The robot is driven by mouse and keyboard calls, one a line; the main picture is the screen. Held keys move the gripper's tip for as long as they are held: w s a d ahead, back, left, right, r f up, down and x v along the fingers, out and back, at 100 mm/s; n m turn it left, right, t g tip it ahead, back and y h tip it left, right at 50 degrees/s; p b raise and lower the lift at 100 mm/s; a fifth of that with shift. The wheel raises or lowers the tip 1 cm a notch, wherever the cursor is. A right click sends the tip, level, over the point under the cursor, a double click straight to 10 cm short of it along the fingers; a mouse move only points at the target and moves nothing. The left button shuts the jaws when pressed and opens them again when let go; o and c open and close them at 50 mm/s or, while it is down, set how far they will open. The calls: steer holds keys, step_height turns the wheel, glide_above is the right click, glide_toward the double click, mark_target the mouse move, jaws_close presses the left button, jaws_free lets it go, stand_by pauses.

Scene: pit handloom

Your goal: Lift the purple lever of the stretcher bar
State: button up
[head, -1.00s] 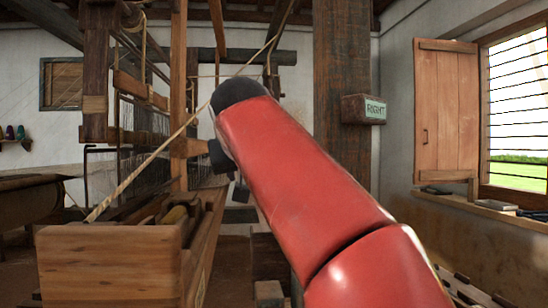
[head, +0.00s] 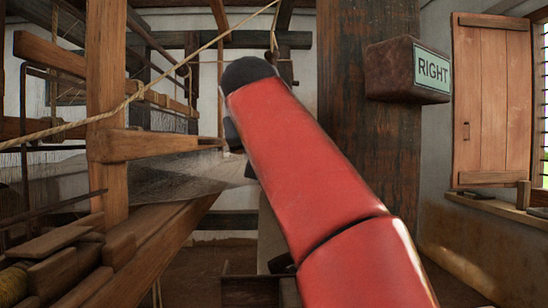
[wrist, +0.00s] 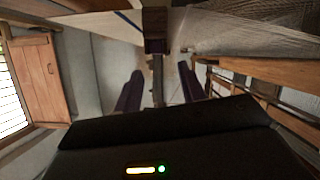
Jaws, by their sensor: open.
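My red arm fills the middle of the head view, and my gripper is mostly hidden behind it. In the wrist view my gripper (wrist: 161,76) is open, with its two dark purplish fingers apart. A narrow bar (wrist: 157,78) shows in the gap between them, with a dark block (wrist: 155,30) at its upper end. I cannot tell whether these belong to the stretcher bar. I cannot make out a purple lever for certain in either view.
The wooden loom frame (head: 107,90) and its side beam (head: 160,240) stand on the left. Grey threads (wrist: 255,35) lie at the upper right of the wrist view. A thick dark post (head: 370,150) bears a box with a RIGHT sign (head: 432,70). A shutter (head: 490,105) is at right.

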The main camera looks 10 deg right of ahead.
steer(key=x, duration=0.7)
steer(key=shift+w+d+f+p, duration=0.1)
steer(key=shift+w+p, duration=0.25)
steer(key=shift+c, duration=0.2)
jaws_close()
